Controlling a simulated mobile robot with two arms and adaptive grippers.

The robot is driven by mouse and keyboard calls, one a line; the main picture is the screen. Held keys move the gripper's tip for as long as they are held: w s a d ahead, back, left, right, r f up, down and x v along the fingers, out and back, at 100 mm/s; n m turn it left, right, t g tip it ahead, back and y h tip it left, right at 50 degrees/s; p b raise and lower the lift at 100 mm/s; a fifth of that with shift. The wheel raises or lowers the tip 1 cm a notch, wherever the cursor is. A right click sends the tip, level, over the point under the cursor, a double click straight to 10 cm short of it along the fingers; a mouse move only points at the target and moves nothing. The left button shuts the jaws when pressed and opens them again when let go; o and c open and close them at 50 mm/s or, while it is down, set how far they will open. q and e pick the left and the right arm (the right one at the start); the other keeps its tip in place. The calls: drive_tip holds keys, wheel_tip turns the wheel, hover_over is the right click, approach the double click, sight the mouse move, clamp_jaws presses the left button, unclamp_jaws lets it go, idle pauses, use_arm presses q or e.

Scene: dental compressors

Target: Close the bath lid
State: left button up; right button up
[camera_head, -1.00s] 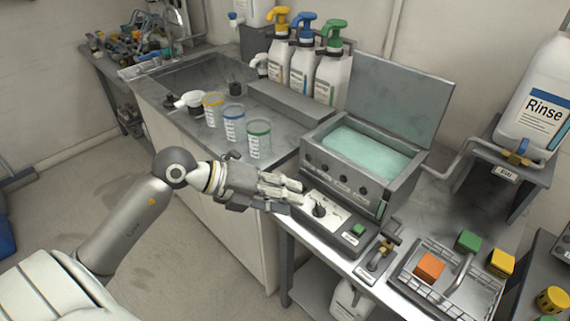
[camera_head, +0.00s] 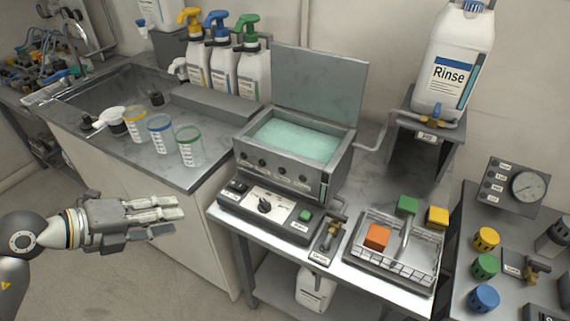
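The bath (camera_head: 241,150) is a grey metal box with pale green liquid inside and a row of dark knobs on its front. Its lid (camera_head: 318,84) is a flat grey panel standing upright at the bath's back edge, so the bath is open. My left gripper (camera_head: 180,216) is at the left, in front of the counter's cabinet and apart from the bath, to its lower left. Its fingers point right and nothing shows between them; they look spread apart. My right gripper is not in view.
A control panel (camera_head: 237,203) with a dial sits before the bath. A wire basket (camera_head: 392,268) holding an orange block is to the right. Pump bottles (camera_head: 247,72) and cups (camera_head: 190,147) stand left. A Rinse jug (camera_head: 452,62) is on a stand at right.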

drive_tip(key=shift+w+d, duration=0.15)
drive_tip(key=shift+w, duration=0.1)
